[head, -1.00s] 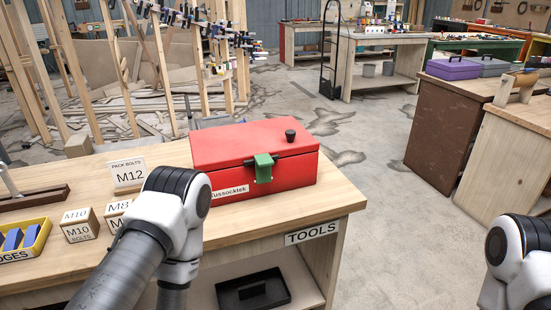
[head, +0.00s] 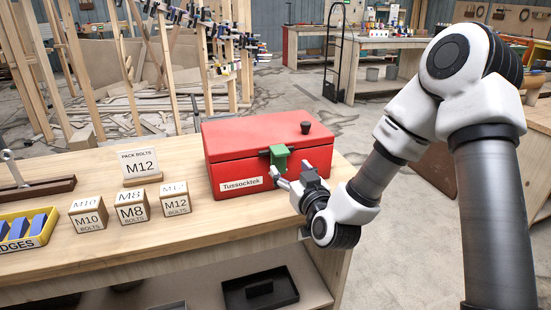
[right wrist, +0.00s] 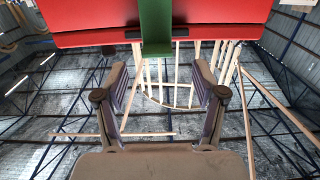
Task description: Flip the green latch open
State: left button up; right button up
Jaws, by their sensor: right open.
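The red toolbox (head: 250,167) stands closed on the wooden workbench, with a black knob on its lid. The green latch (head: 279,157) is on its front face, across the lid seam, and hangs down. My right gripper (head: 280,178) is just below and in front of the latch, with its fingers pointing at the box. In the right wrist view the right gripper (right wrist: 166,80) is open and empty, and the green latch (right wrist: 155,28) shows ahead between the fingers, apart from them. My left gripper is not in view.
Several labelled bolt blocks (head: 131,207) and an M12 sign (head: 139,165) stand left of the toolbox. A yellow tray (head: 47,233) with blue wedges lies at the far left. A black tray (head: 259,290) sits on the shelf below the bench top (head: 190,225).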

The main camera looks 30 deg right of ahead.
aim_at(283, 154)
jog(key=x, duration=0.5)
jog(key=r+p+x, duration=0.1)
jog(key=x, duration=0.2)
jog(key=shift+d+r, duration=0.1)
jog(key=shift+d, duration=0.1)
jog(key=shift+s, duration=0.1)
grip_shut()
